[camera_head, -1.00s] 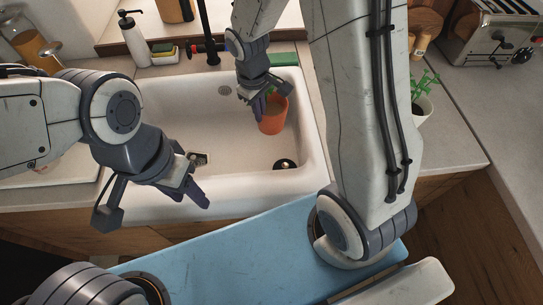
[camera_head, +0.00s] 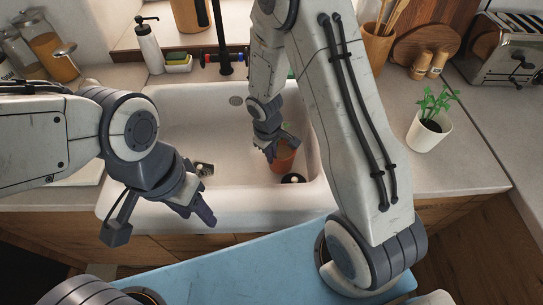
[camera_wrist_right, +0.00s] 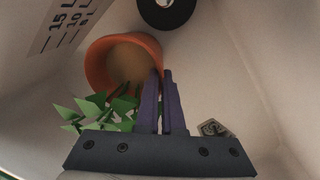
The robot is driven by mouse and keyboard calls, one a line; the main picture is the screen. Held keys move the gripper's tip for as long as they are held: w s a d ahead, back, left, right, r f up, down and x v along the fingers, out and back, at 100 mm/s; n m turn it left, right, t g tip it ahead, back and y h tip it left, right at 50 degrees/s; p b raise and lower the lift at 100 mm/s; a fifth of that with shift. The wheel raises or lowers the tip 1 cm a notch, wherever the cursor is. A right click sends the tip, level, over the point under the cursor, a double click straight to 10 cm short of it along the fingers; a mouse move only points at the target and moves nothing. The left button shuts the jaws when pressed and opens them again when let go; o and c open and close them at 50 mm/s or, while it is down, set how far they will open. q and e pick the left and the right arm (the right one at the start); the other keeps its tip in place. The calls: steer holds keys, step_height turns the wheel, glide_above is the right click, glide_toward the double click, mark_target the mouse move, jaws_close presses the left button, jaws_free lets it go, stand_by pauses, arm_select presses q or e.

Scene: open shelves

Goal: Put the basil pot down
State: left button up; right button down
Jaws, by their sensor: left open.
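The orange basil pot (camera_head: 284,158) is in the right part of the white sink (camera_head: 190,112), close to the drain hole. My right gripper (camera_head: 270,150) is at its rim, the fingers close together. In the right wrist view the pot (camera_wrist_right: 124,62) shows a tan round face, with green leaves (camera_wrist_right: 100,112) beside the fingers (camera_wrist_right: 161,100), which overlap the pot's edge. Whether its base touches the sink floor is hidden. My left gripper (camera_head: 200,210) is open and empty over the sink's front edge.
A white pot (camera_head: 429,132) with a green plant stands on the right counter. A soap bottle (camera_head: 149,48) and sponges (camera_head: 178,63) stand behind the sink, near the black tap (camera_head: 223,45).

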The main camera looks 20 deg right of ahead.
steer(key=shift+f, duration=0.15)
steer(key=c, duration=1.4)
jaws_free()
steer(key=shift+f, duration=0.1)
steer(key=o, duration=0.3)
steer(key=shift+o, duration=0.2)
step_height(320, 180, up, 12)
steer(key=a, duration=0.1)
steer(key=s+a+r, duration=0.3)
steer(key=s, duration=0.4)
steer(key=s+a+r+n+y, duration=0.1)
steer(key=s+a+r, duration=0.2)
steer(key=s, duration=0.4)
steer(key=s+a+r+y, duration=0.1)
steer(key=s+a+r, duration=0.3)
steer(key=s, duration=0.3)
steer(key=shift+s+r+g+p, duration=0.15)
steer(key=shift+s+g+p, duration=0.1)
steer(key=shift+g+p, duration=0.1)
